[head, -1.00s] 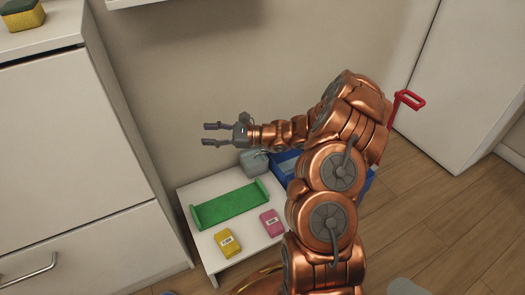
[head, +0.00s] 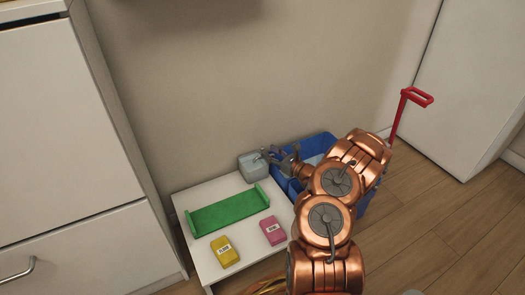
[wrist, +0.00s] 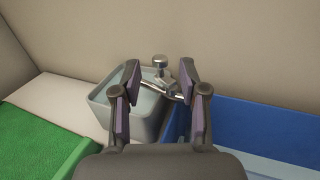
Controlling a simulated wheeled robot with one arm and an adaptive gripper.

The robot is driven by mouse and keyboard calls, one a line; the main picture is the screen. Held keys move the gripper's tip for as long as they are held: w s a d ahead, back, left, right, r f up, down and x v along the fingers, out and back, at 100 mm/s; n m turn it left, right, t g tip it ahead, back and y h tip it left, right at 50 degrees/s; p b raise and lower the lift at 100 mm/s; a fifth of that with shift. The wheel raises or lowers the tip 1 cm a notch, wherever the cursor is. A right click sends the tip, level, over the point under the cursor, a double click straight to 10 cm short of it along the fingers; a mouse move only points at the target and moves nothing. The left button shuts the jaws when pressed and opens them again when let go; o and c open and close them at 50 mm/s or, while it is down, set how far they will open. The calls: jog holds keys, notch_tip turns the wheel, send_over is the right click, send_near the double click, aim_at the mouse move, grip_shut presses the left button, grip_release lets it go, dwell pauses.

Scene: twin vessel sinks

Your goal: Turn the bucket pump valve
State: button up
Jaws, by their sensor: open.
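A small grey bucket (head: 253,167) stands at the back right corner of the low white table, against the wall. It also shows in the wrist view (wrist: 142,122), with pale water inside. A chrome bucket pump with a round valve knob (wrist: 160,61) sits at its right rim, above the edge of the blue bin. My gripper (head: 275,159) is open beside the bucket's right side. In the wrist view its fingers (wrist: 160,76) lie left and right of the pump, with the knob showing between the tips. I cannot tell whether either finger touches it.
A blue bin (head: 318,146) stands right of the table, below my arm. The white table (head: 190,206) holds a green tray (head: 228,212), a yellow pack (head: 224,251) and a pink pack (head: 272,231). A red handle (head: 399,112) rises further right. White cabinets stand left and right.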

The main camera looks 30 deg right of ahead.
aim_at(262, 148)
jog(key=b+x, duration=0.1)
jog(key=x, duration=0.2)
jog(key=shift+w+a+f, duration=0.15)
jog(key=shift+w+f, duration=0.05)
jog(key=shift+w, duration=0.05)
jog(key=shift+w+a+r+b, duration=0.1)
jog(key=shift+w+r+b, duration=0.15)
jog(key=shift+w, duration=0.35)
jog(key=shift+c, duration=0.4)
grip_shut()
